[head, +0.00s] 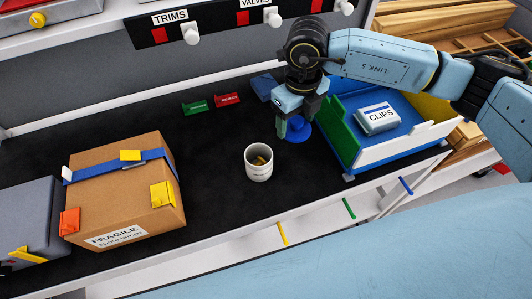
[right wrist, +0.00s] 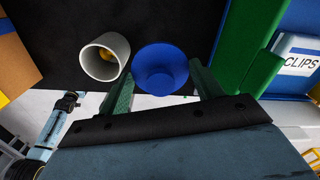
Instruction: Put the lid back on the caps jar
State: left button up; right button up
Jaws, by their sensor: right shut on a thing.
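The caps jar (head: 258,173) is a small white open cup standing upright on the black mat, with yellowish pieces inside. It also shows in the right wrist view (right wrist: 100,60). The blue lid (head: 300,131) is a round disc with a raised round middle, and it shows in the right wrist view (right wrist: 160,58). My right gripper (head: 290,130) is shut on the blue lid, up and to the right of the jar in the head view. The lid is apart from the jar. My left gripper does not show in the head view.
A blue, green and white bin (head: 400,146) with a CLIPS pack (head: 377,118) stands close right of the right gripper. A cardboard box (head: 125,195) is at left. Green (head: 195,107) and red (head: 227,99) labelled pieces lie behind. The mat around the jar is clear.

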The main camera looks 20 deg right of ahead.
jog(key=n, duration=0.2)
jog(key=r+n, duration=0.1)
jog(key=n, duration=0.1)
jog(key=shift+w+n, duration=0.1)
jog(key=shift+n, duration=0.3)
jog(key=n, duration=0.2)
jog(key=r+n, duration=0.1)
jog(key=n, duration=0.1)
jog(key=shift+w+d+n, duration=0.1)
jog(key=shift+n, duration=0.2)
jog(key=n, duration=0.3)
jog(key=r+n, duration=0.1)
jog(key=n, duration=0.2)
jog(key=shift+w+r+n, duration=0.1)
jog(key=shift+r+n, duration=0.1)
jog(key=shift+n, duration=0.1)
jog(key=n, duration=0.2)
jog(key=r+n, duration=0.1)
jog(key=n, duration=0.1)
jog(key=shift+d+n, duration=0.1)
jog(key=shift+n, duration=0.3)
jog(key=n, duration=0.4)
jog(key=shift+w+r, duration=0.1)
jog(key=shift+r, duration=0.3)
jog(key=n, duration=0.4)
jog(key=shift+d+r, duration=0.1)
jog(key=shift+r, duration=0.3)
jog(key=n, duration=0.3)
jog(key=shift+r+n, duration=0.3)
